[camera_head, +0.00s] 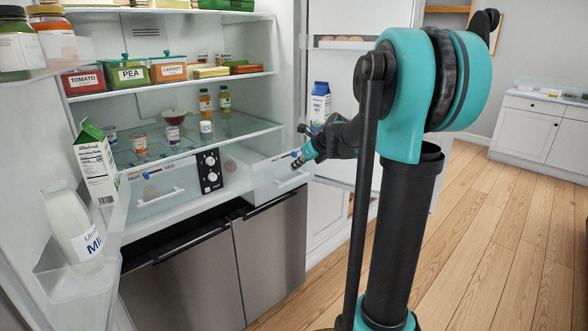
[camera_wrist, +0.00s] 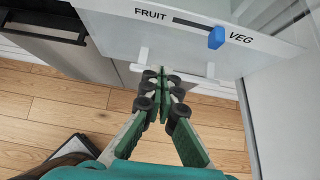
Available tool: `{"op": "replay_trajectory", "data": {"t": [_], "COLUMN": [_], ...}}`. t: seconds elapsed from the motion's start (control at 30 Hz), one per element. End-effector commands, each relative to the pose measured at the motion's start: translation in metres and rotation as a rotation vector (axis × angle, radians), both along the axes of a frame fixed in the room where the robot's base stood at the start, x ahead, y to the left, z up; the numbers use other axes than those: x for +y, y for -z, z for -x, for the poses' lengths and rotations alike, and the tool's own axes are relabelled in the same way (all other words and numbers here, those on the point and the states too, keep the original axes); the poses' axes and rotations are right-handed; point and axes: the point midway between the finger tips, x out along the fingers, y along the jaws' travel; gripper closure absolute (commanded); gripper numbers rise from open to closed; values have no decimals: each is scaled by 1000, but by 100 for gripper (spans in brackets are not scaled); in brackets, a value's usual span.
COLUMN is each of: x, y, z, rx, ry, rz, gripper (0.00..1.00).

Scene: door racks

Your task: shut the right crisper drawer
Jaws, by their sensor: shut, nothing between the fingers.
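The right crisper drawer (camera_head: 268,182) is a pale, see-through bin low in the fridge, with a white bar handle and a blue slider on its front. It appears to stick out past the glass shelf edge above it. In the wrist view its front (camera_wrist: 150,40) fills the top, with a FRUIT–VEG label, the blue slider (camera_wrist: 216,38) and the handle (camera_wrist: 190,78). My gripper (camera_head: 296,164) is at the drawer's front, near the slider and handle. In the wrist view the fingertips (camera_wrist: 162,74) are together, beside the handle bar; contact cannot be told.
The left crisper drawer (camera_head: 150,190) sits beyond a black control panel (camera_head: 209,171). The left door holds a milk bottle (camera_head: 72,225) and a carton (camera_head: 96,165). The right door (camera_head: 335,205) stands open beside my arm. Wooden floor (camera_head: 480,230) is clear at right.

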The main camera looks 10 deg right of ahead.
Motion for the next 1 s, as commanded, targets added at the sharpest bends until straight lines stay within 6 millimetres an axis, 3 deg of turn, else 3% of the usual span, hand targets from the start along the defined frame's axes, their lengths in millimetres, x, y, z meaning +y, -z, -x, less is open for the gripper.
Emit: {"op": "replay_trajectory", "data": {"t": [0.3,0.5,1.0], "x": [22,32,34], "y": [38,54,59], "z": [-31,-43,-47], "rx": [-2,0,0], "ry": [-3,-2,-2], "rz": [2,2,2], "gripper": [100,100,100]}}
